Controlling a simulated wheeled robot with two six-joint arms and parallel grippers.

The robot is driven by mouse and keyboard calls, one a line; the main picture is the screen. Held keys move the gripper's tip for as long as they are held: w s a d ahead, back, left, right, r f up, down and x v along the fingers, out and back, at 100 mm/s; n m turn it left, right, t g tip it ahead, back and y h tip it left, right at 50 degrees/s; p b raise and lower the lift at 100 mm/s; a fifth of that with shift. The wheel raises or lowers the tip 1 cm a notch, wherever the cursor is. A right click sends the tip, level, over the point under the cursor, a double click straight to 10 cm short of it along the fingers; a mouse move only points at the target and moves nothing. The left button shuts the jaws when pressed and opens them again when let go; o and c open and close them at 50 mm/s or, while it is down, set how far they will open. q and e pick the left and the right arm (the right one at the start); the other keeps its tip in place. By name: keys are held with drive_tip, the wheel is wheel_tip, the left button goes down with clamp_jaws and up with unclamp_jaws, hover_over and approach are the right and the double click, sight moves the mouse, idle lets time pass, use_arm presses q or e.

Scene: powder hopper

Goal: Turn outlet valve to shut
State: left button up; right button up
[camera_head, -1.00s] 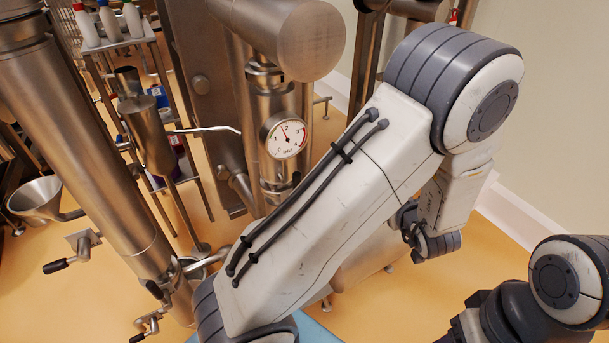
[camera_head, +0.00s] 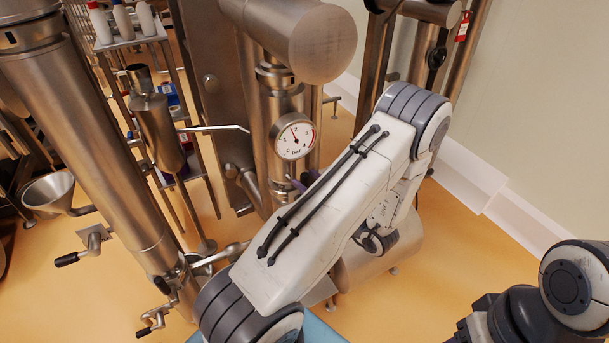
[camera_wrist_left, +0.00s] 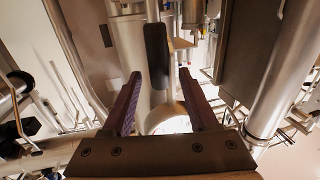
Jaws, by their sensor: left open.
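A dark, upright handle (camera_wrist_left: 156,55) shows in the left wrist view, in line with the gap between my left gripper's fingers. It looks like a valve lever, but I cannot tell for certain that it is the outlet valve's. My left gripper (camera_wrist_left: 160,74) has two purple fingers spread wide, one each side of the handle in the picture, with nothing clamped. My right gripper is out of view.
A thick steel tube (camera_head: 95,140) with black-gripped cranks (camera_head: 80,250) stands at the left. A steel funnel (camera_head: 50,190) is beside it. A shelf with white bottles (camera_head: 122,24) stands behind. Open yellow floor (camera_head: 480,270) lies at the right.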

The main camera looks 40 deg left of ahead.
use_arm(q)
drive_tip(key=shift+w+a, duration=0.2)
drive_tip(key=shift+a, duration=0.7)
clamp_jaws()
idle(0.8)
